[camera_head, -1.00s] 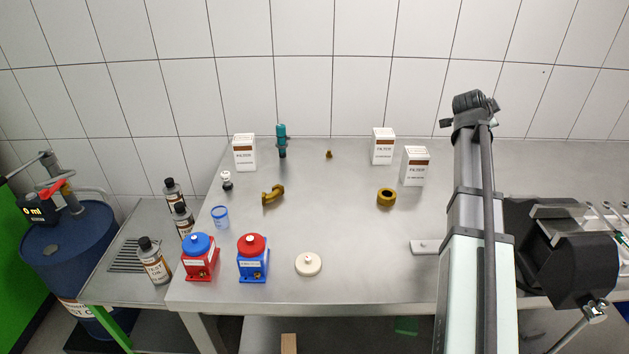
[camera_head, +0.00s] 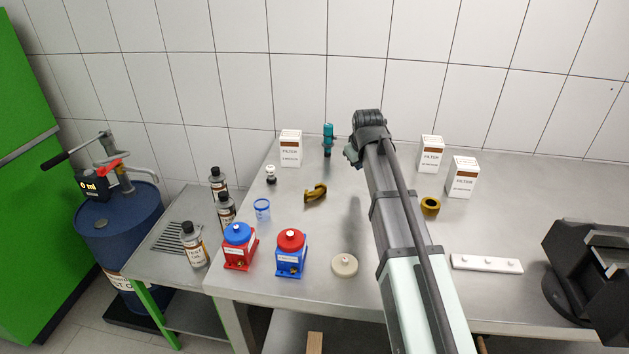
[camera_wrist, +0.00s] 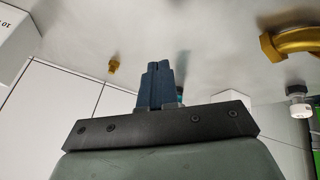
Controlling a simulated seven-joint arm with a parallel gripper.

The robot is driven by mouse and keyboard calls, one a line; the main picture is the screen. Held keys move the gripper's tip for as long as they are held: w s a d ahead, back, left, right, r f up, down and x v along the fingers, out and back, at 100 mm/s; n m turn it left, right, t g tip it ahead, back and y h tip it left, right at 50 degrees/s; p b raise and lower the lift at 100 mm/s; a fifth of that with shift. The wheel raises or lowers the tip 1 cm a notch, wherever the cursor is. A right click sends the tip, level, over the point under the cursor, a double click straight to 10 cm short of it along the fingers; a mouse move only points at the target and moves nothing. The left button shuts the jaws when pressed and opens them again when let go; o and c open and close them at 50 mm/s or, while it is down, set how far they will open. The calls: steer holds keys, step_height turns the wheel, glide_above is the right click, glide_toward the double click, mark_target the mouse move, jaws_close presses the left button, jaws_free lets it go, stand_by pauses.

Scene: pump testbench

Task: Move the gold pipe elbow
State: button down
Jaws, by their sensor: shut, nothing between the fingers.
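The gold pipe elbow (camera_head: 316,192) lies on the steel bench, left of my arm, behind the red-capped blue pump. Part of it also shows at the top right of the wrist view (camera_wrist: 292,42). My gripper (camera_wrist: 158,66) is shut and empty, with its dark blue fingers together. In the wrist view the elbow is to the right of the fingers and apart from them. In the head view the arm's end is behind and to the right of the elbow, and the fingertips cannot be made out.
Near the elbow are a blue cup (camera_head: 262,209), a small white-topped part (camera_head: 271,174) and a teal tool (camera_head: 328,140). The red-capped pump (camera_head: 290,252) and blue-capped pump (camera_head: 238,245) stand in front. A small brass fitting (camera_wrist: 113,64) shows in the wrist view. Filter boxes (camera_head: 431,154) stand at right.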

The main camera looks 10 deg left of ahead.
mark_target(313, 190)
steer(key=s+n+g, duration=0.1)
steer(key=s+n, duration=0.1)
steer(key=n, duration=0.1)
steer(key=s+f+n+g+y, duration=0.1)
steer(key=s+n+g, duration=0.1)
steer(key=s+n, duration=0.1)
steer(key=s+n+g, duration=0.2)
steer(key=n, duration=0.1)
steer(key=shift+s+a+f, duration=0.15)
steer(key=shift+s, duration=0.1)
steer(key=shift+s+n+g, duration=0.35)
steer(key=shift+n+g, duration=0.05)
steer(key=shift+n, duration=0.2)
steer(key=a, duration=1.2)
steer(key=shift+s+d+f, duration=0.1)
steer(key=shift+s+f, duration=0.05)
steer(key=shift+f, duration=0.65)
